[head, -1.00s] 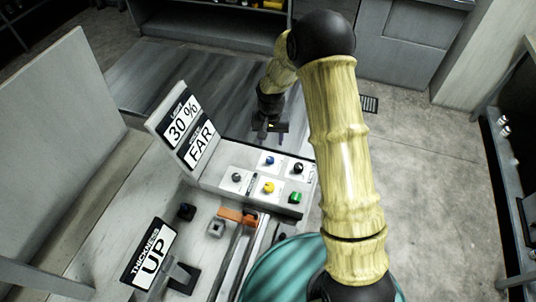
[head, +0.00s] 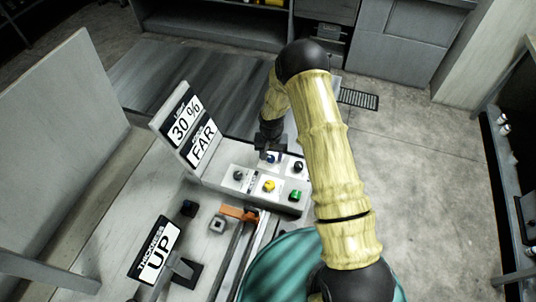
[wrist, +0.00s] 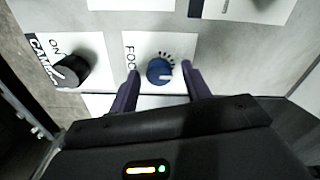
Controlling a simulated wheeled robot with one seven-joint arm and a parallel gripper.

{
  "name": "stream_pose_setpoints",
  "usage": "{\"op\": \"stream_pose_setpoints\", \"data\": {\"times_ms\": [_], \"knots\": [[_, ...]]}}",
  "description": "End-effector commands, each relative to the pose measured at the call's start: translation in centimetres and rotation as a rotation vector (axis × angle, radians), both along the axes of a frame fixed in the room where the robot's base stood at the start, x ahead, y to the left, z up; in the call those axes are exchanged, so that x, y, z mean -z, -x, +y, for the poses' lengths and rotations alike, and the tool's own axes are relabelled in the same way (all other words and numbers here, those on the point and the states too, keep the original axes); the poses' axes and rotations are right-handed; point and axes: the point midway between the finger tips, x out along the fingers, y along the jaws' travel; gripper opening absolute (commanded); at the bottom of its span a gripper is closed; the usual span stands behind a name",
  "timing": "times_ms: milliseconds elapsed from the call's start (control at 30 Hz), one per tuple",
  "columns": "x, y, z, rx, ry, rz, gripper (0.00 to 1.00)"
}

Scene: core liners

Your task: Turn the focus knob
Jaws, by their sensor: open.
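The blue focus knob (wrist: 159,71) sits on a white plate marked "FOC", the rest of the word hidden, with a dial of black marks around it. In the head view it is the small blue knob (head: 272,157) at the back of the control panel. My gripper (wrist: 163,78) is open, with one dark finger on each side of the knob in the wrist view. I cannot tell whether the fingers touch it. In the head view my gripper (head: 268,148) is just above and behind the knob. A sign on the panel reads "30 %" and "FAR" (head: 202,152).
A black knob (wrist: 70,71) marked "ON" is left of the focus knob in the wrist view. The panel also carries a yellow knob (head: 268,186), a green knob (head: 295,195) and black knobs. A sign reading "THICKNESS UP" (head: 155,251) stands in front.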

Motion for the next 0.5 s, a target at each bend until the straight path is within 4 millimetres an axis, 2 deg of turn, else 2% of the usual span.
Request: {"op": "stream_pose_setpoints", "data": {"times_ms": [67,200,300,500], "knots": [[-0.01,0.0,0.0,0.0,0.0,0.0,0.46],[-0.02,0.01,0.01,0.0,0.0,0.0,0.19],[-0.03,0.01,0.02,-0.001,0.0,0.0,0.04],[0.13,0.0,0.06,-0.039,-0.001,0.001,0.04]]}}
